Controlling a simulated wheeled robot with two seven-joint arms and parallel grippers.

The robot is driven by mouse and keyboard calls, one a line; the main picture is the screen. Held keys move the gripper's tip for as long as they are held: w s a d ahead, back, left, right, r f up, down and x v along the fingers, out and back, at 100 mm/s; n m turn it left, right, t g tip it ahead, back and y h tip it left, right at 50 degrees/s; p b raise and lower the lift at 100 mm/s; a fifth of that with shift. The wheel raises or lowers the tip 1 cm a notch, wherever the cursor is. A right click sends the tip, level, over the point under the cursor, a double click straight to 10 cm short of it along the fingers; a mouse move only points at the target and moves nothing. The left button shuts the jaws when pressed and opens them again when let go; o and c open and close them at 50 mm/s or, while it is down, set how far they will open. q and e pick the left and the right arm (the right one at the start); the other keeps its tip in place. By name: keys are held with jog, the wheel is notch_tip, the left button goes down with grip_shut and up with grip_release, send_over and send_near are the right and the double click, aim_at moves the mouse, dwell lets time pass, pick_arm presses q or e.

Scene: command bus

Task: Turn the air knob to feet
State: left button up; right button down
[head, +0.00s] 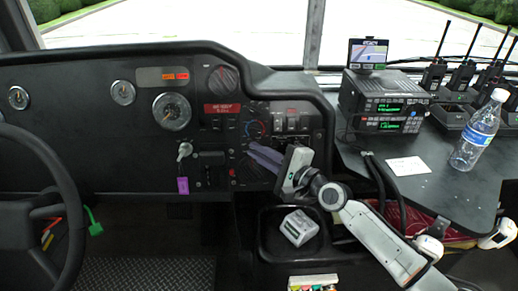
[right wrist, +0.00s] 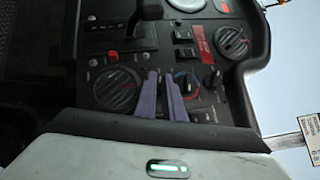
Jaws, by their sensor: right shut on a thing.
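My right gripper (head: 252,152) reaches the dash control panel (head: 211,172) from the right, with its purple fingers nearly together. In the right wrist view, its fingertips (right wrist: 160,76) sit at the panel between a large round dial (right wrist: 117,90) and a red-and-blue marked dial (right wrist: 186,82). The fingers are shut on the air knob there; the knob is mostly hidden between them, so I cannot read its setting. The red-and-blue dial also shows in the head view (head: 255,130), just above the fingers. My left gripper is not in view.
A steering wheel (head: 70,205) stands at the left. A key with a purple tag (head: 183,185) hangs left of the panel. A black tray (head: 270,250) holding a small white device (head: 299,227) is below my right arm. Radios (head: 385,105) and a water bottle (head: 475,135) stand at right.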

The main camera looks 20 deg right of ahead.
dwell(0.4)
jog(key=c, duration=1.9)
grip_release()
jog(key=shift+o, duration=0.2)
jog(key=v, duration=1)
jog(key=shift+p, duration=0.3)
jog(key=shift+s+d, duration=0.1)
